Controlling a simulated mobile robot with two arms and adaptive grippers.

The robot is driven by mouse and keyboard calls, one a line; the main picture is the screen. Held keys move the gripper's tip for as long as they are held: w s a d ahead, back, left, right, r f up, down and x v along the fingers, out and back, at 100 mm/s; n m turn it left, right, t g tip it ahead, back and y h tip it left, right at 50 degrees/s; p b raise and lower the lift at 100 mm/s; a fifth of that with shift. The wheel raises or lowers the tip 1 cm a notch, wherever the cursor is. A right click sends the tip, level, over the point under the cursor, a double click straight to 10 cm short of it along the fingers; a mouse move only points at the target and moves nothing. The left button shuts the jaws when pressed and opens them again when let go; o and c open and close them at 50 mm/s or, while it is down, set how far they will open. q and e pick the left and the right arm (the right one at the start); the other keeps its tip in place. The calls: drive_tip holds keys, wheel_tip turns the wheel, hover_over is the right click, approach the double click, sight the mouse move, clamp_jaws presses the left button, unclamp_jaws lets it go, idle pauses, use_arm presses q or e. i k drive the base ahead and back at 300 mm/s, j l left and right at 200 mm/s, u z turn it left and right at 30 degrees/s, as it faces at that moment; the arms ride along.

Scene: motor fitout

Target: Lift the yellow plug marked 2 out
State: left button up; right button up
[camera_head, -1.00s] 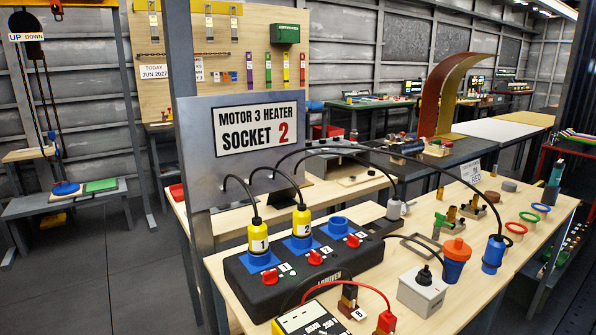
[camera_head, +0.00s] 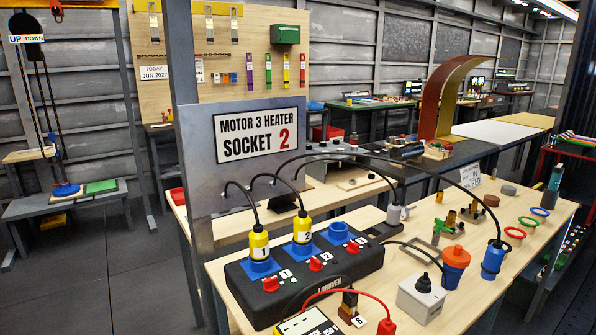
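The yellow plug marked 2 (camera_head: 303,229) stands upright in the middle blue socket (camera_head: 301,248) of a black socket box (camera_head: 330,270). A black cable arches from its top to the grey panel behind. The yellow plug marked 1 (camera_head: 259,244) stands in the left blue socket (camera_head: 262,267), with its own cable. The right blue socket (camera_head: 339,233) holds no plug. Red switches (camera_head: 315,264) sit in front of the sockets. A sign (camera_head: 257,134) above reads "MOTOR 3 HEATER SOCKET 2". Neither of my grippers shows in this view.
A blue plug (camera_head: 493,259) on a long black cable, an orange-topped blue container (camera_head: 455,266) and a grey box with a black knob (camera_head: 421,299) stand to the right. A yellow meter (camera_head: 310,323) with a red lead lies in front. The grey panel (camera_head: 205,190) rises behind.

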sight(302, 227)
drive_tip(key=i+j+z, duration=0.15)
drive_tip(key=j, duration=0.2)
drive_tip(key=i+j+z, duration=0.1)
drive_tip(key=j, duration=0.3)
drive_tip(key=i+j+z, duration=0.15)
drive_tip(key=j, duration=0.2)
drive_tip(key=i+j+z, duration=0.1)
drive_tip(key=j, duration=0.3)
